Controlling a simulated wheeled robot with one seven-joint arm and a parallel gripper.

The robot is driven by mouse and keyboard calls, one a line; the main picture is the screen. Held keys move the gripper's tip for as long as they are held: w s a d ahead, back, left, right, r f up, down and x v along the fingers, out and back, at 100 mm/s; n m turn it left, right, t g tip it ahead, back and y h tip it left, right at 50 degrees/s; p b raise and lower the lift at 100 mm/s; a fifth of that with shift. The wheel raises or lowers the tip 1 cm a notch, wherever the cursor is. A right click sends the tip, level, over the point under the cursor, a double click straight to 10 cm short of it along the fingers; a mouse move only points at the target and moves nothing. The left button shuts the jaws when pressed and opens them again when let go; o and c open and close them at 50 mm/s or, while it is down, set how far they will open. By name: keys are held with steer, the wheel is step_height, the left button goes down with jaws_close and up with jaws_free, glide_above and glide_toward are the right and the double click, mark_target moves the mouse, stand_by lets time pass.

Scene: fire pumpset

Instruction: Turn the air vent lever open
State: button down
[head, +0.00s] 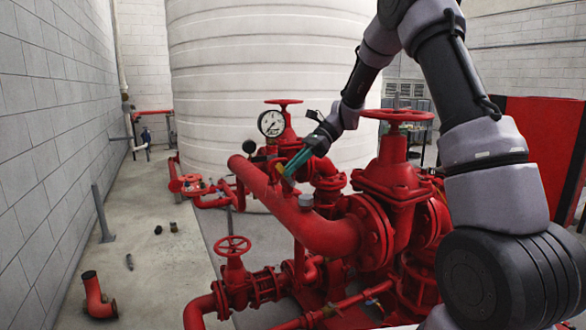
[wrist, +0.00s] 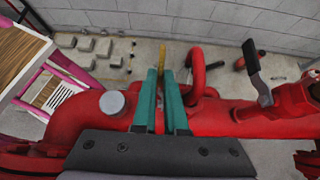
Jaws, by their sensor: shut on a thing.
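The air vent lever (wrist: 161,57) is a thin yellow strip, seen in the wrist view between and just beyond my teal fingertips. In the head view a small yellow bit of the lever (head: 280,169) shows at the fingertips, above the large red pipe. My gripper (head: 291,172) reaches down over that pipe from the upper right. In the wrist view my gripper (wrist: 161,78) has its two fingers close together, shut on the lever. The lever's base is hidden by the fingers.
The large red pipe (head: 322,228) with a grey cap (head: 306,201) runs below my gripper. A pressure gauge (head: 271,123) and red handwheel valves stand close around. A black-handled lever (wrist: 257,72) is to the right in the wrist view.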

steer(key=c, duration=1)
jaws_free()
steer(key=shift+r, duration=0.1)
steer(key=shift+o, duration=0.2)
steer(key=v, duration=1.1)
steer(key=shift+c, duration=0.3)
